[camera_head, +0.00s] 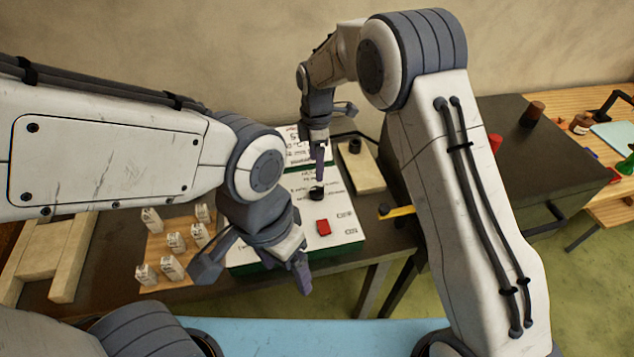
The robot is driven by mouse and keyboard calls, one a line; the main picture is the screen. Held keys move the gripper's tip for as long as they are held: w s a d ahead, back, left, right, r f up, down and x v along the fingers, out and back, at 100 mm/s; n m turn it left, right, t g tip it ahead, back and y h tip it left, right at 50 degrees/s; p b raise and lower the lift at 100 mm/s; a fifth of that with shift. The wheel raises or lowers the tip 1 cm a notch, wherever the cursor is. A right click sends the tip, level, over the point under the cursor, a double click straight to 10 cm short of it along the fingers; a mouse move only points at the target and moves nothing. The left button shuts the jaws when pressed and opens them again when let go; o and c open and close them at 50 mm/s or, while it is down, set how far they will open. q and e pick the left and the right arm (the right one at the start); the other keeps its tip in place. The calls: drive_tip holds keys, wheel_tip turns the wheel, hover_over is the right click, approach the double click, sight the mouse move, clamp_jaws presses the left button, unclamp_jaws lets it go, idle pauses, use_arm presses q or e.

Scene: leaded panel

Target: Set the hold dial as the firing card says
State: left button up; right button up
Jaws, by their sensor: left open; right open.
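A white control box (346,212) with a green base stands on the dark table. It carries a black dial (317,193) and a red button (323,228). A white printed face (292,144) stands behind it, partly hidden by my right arm; its print is too small to read, and I cannot tell if it is the firing card. My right gripper (320,172) is open, pointing down just above the dial; I cannot tell whether it touches. My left gripper (254,272) is open and empty at the box's front left. The dial's setting is not readable.
A wooden board (157,248) with several small white labelled pieces lies left of the box. A pale block (362,168) with a black knob stands right of it. A yellow-handled tool (397,211) lies at the table's right edge.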

sight(317, 188)
drive_tip(key=shift+w+d+f, duration=0.1)
drive_tip(key=shift+w+f, duration=0.25)
drive_tip(key=shift+f, duration=0.3)
wheel_tip(317, 188, down, 10)
drive_tip(key=p, duration=0.3)
drive_tip(key=shift+r+p, duration=0.15)
drive_tip(key=shift+p, duration=0.15)
clamp_jaws()
